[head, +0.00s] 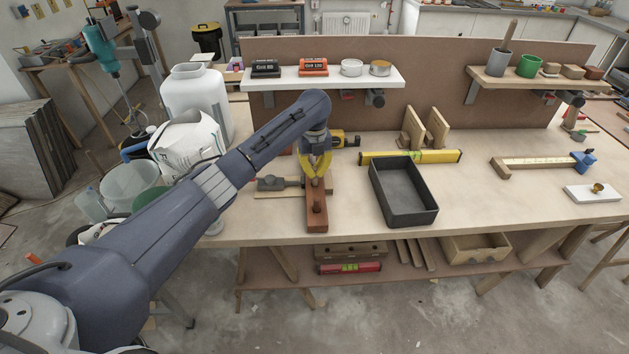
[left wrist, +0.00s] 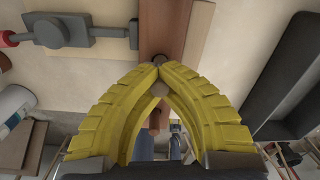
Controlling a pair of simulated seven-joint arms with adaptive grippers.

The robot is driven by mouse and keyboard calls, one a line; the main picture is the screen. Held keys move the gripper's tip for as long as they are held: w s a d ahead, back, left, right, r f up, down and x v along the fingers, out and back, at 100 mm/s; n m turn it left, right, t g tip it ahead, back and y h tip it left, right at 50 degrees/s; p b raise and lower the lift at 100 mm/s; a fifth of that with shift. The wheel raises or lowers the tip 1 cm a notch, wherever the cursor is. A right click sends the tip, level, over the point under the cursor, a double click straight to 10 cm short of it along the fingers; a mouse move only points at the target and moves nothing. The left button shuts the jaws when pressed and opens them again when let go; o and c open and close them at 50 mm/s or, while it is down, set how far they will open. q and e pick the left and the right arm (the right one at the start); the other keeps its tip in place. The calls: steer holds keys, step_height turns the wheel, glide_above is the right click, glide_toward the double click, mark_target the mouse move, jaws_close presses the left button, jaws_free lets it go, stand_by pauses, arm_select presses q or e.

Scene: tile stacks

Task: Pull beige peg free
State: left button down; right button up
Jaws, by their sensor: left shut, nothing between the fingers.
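A reddish-brown wooden block (head: 316,222) lies near the front edge of the bench, with a brown peg (head: 317,206) standing in it. My left gripper (head: 316,177) is above the far part of this block, pointing down, with its yellow fingers shut. In the left wrist view the fingertips (left wrist: 158,66) meet with nothing gripped. A small beige peg end (left wrist: 160,89) shows through the gap behind the tips, with the brown peg (left wrist: 154,120) beyond it. The fingers hide part of the beige peg, so I cannot tell how deep it sits. My right gripper is not in view.
A dark grey tray (head: 427,216) stands right of the block. A grey clamp (head: 277,183) lies close on the left. A yellow level (head: 440,157) lies behind the tray. White containers (head: 190,145) stand at the left.

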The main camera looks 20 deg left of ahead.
arm_select(q)
steer(key=shift+r, duration=0.5)
stand_by(0.7)
steer(key=shift+r, duration=2.9)
